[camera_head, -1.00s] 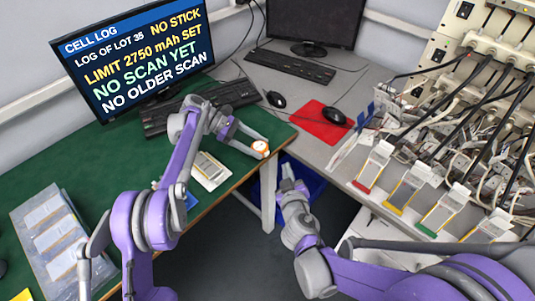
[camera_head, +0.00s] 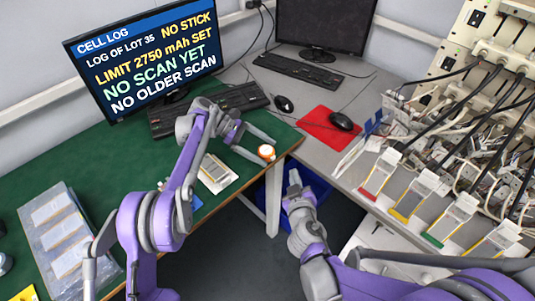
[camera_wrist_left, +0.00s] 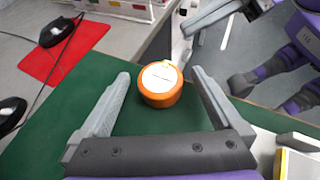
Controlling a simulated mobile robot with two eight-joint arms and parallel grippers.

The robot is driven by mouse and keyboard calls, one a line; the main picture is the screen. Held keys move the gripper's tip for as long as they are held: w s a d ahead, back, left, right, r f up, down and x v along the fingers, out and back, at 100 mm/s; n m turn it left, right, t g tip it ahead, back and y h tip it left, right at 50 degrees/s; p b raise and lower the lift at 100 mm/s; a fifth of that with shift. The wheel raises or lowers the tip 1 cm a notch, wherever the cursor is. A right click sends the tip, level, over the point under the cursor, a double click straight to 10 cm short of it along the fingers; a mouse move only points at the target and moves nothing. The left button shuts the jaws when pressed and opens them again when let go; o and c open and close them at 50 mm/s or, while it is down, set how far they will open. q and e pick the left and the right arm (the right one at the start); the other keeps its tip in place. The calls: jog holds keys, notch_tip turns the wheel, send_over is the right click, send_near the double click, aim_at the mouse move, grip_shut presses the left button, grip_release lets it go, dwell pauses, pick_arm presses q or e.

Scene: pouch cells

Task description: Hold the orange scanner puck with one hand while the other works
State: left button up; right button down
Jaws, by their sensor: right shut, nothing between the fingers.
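The orange scanner puck (camera_head: 266,152) with a white top sits on the green bench mat near its right corner. My left gripper (camera_head: 269,153) is open, with its fingers on either side of the puck. In the left wrist view, the puck (camera_wrist_left: 160,84) lies between the fingertips of the left gripper (camera_wrist_left: 160,80), with a visible gap on both sides. My right gripper (camera_head: 295,182) is shut and empty, lower in the head view, over the gap beside the bench corner.
A pouch cell on a white card (camera_head: 216,174) lies left of the puck. A clear tray (camera_head: 32,220) of cells is at far left. A cell log monitor (camera_head: 150,55) stands behind. At right are coloured cell holders (camera_head: 378,176) below dense cables. A blue bin (camera_head: 318,186) is below.

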pick_arm(q)
jog(key=v, duration=1.1)
jog(key=shift+w+a+r, duration=0.1)
jog(key=shift+w+a, duration=0.05)
jog(key=shift+a, duration=0.2)
jog(key=shift+a+r, duration=0.1)
jog(key=shift+r, duration=0.1)
